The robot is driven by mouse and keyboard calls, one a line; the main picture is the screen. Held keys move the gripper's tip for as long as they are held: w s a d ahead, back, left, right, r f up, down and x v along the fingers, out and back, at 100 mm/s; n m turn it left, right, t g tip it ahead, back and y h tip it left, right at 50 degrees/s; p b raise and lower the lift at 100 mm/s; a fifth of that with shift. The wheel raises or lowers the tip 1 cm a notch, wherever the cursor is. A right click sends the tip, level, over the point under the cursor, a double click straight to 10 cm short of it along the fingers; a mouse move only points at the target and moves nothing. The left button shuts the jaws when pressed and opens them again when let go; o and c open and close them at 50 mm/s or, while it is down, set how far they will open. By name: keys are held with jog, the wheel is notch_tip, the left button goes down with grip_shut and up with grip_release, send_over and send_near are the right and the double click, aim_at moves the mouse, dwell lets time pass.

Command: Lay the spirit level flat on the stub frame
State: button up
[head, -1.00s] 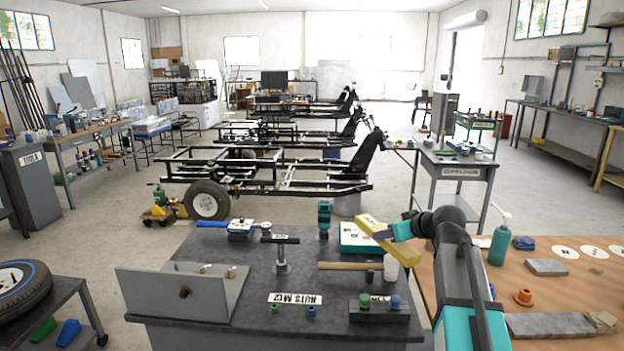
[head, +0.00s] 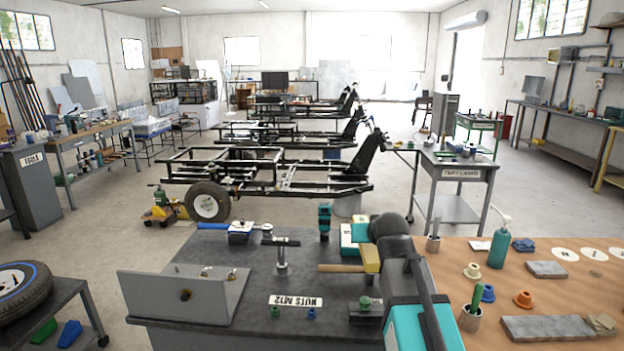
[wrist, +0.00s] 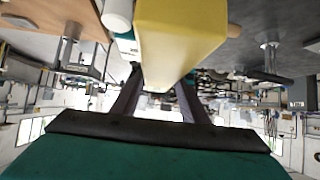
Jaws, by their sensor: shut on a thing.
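The yellow spirit level (head: 369,258) is held above the dark bench, partly hidden by my arm in the head view. In the wrist view the level (wrist: 180,40) is large and runs from between the fingers to the top edge. My gripper (wrist: 160,88) is shut on it, one dark finger on each side. No part is labelled as the stub frame, so I cannot tell which it is. A post with a dark crossbar (head: 281,242) stands on the bench, left of the level and apart from it.
The bench also holds a grey angled plate (head: 185,292), a NUTS M12 label (head: 295,301), a wooden handle (head: 340,268) and a teal drill (head: 324,222). A wooden table (head: 560,275) with a green bottle (head: 499,243) is at the right. Black chassis frames (head: 270,170) stand behind.

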dwell(0.4)
jog(key=shift+d, duration=0.45)
jog(key=shift+r, duration=0.15)
notch_tip(320, 180, up, 17)
jog(key=p, duration=1.7)
jog(key=shift+a, duration=0.1)
